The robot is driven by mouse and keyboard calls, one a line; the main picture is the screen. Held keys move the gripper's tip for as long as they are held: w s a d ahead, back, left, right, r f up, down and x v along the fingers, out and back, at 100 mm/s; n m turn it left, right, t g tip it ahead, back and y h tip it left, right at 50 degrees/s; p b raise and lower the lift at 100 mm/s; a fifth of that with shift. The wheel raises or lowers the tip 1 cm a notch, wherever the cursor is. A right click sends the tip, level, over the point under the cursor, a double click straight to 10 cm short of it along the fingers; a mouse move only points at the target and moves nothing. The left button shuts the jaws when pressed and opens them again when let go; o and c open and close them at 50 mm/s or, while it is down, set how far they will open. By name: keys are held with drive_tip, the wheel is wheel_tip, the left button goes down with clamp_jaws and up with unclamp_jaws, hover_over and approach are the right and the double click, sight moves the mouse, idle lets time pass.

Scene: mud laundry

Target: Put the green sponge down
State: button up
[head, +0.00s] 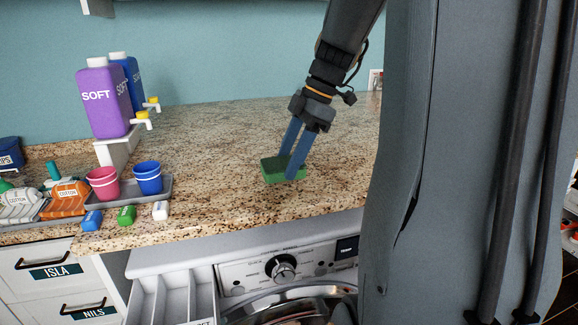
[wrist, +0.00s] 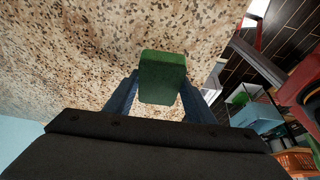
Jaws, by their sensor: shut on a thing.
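A purple SOFT jug (head: 103,100) stands behind. The counter around the sponge is clear; a washer (head: 250,262) is below its front edge.

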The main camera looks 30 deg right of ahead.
drive_tip(key=shift+f, duration=1.3)
drive_tip(key=shift+f, duration=0.15)
drive_tip(key=o, duration=1.1)
drive_tip(key=b+v, duration=0.2)
drive_tip(key=v, duration=1)
drive_tip(key=shift+r+b, duration=0.2)
drive_tip(key=shift+b, duration=0.2)
